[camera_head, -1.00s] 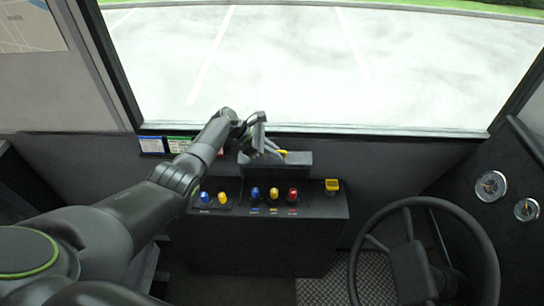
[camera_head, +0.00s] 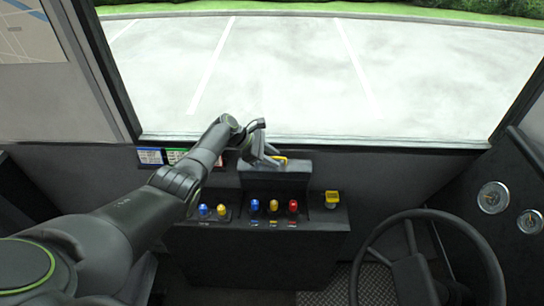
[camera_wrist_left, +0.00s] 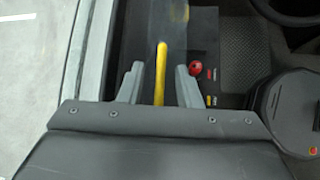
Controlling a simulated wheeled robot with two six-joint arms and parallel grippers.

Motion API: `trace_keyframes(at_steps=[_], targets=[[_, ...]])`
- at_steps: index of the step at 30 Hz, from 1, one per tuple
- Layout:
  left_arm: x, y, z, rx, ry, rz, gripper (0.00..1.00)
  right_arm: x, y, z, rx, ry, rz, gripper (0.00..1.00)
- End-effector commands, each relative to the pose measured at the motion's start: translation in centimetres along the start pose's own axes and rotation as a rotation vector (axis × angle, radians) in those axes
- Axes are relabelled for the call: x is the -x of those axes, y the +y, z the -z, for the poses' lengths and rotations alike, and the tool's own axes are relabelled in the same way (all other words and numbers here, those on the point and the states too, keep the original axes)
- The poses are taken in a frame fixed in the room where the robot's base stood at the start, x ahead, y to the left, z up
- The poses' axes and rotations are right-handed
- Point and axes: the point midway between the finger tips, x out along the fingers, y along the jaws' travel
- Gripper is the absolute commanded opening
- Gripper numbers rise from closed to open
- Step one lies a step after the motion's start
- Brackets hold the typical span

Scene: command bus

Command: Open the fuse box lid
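The fuse box (camera_head: 285,180) is a dark raised box at the back of the console, below the windscreen. Its lid looks shut, with a yellow handle (camera_head: 281,158) at the top. My left gripper (camera_head: 268,155) is at this handle and hides part of it. In the left wrist view the yellow handle (camera_wrist_left: 160,70) runs between the two grey fingers (camera_wrist_left: 160,82). The fingers are apart, with a gap on each side of the handle. My right gripper is in neither view.
Several blue, yellow and red knobs (camera_head: 273,206) stand on the console in front of the box. A yellow switch (camera_head: 332,198) is to their right. The steering wheel (camera_head: 372,240) is at the right, and the windscreen's lower edge (camera_head: 390,144) runs behind.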

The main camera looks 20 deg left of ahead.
Motion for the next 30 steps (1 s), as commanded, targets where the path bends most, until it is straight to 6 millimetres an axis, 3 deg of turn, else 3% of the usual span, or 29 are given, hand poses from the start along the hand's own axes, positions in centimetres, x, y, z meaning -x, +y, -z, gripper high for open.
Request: trace_keyframes(at_steps=[8, 14, 23, 30], targets=[[0.2, 0.0, -0.1, -0.001, -0.001, 0.0, 0.31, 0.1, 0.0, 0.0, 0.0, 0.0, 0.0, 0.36], [1.9, 0.1, 0.0, -0.001, 0.0, -0.002, 0.31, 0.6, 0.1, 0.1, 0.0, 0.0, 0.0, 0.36], [6.9, 0.1, 0.1, -0.003, 0.001, -0.003, 0.31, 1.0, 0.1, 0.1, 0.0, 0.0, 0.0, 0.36], [12.0, 0.0, 0.2, -0.003, 0.003, -0.002, 0.31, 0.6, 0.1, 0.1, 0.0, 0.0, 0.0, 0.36]])
